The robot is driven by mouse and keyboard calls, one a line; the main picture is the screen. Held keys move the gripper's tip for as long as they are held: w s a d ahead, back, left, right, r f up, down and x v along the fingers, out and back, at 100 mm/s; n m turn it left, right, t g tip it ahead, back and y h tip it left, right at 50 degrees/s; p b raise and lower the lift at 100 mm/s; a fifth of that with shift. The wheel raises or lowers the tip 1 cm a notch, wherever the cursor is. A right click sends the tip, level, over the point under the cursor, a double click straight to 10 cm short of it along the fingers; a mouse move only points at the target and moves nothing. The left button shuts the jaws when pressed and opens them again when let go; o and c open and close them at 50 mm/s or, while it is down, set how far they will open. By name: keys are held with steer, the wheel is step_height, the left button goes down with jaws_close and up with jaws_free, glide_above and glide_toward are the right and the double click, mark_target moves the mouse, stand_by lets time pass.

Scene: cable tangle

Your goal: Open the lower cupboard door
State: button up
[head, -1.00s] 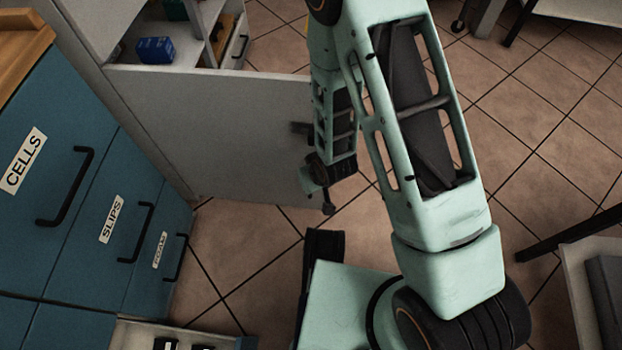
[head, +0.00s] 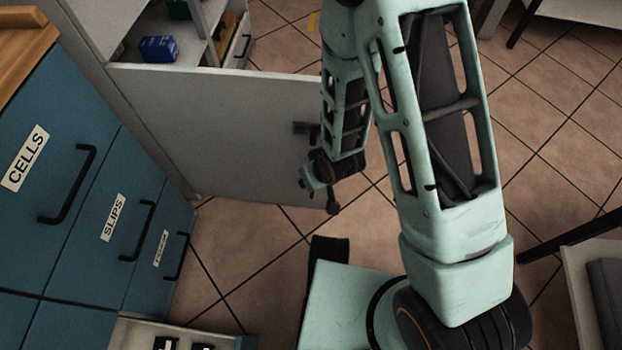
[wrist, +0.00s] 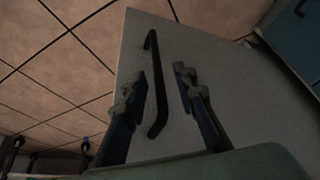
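The lower cupboard door (head: 220,130) is a plain grey panel in the head view. It stands out from the cupboard, with floor showing past its free edge, so it appears at least partly open. Its dark handle (head: 304,128) shows near that free edge, partly behind my arm. In the wrist view the door (wrist: 215,100) fills the middle, and its black bar handle (wrist: 157,85) appears between my fingers. My gripper (wrist: 158,80) has its two fingers spread, with no clear contact on the handle. In the head view my gripper (head: 318,188) is low in front of the door.
Blue drawers (head: 75,240) with black handles and labels stand at the left. Cupboard shelves above the door hold a blue box (head: 157,48). A pale bench or shelf (head: 590,280) with dark legs is at the right. Tiled floor (head: 560,130) lies open beyond my arm.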

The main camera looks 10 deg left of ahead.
steer(key=shift+v, duration=1.95)
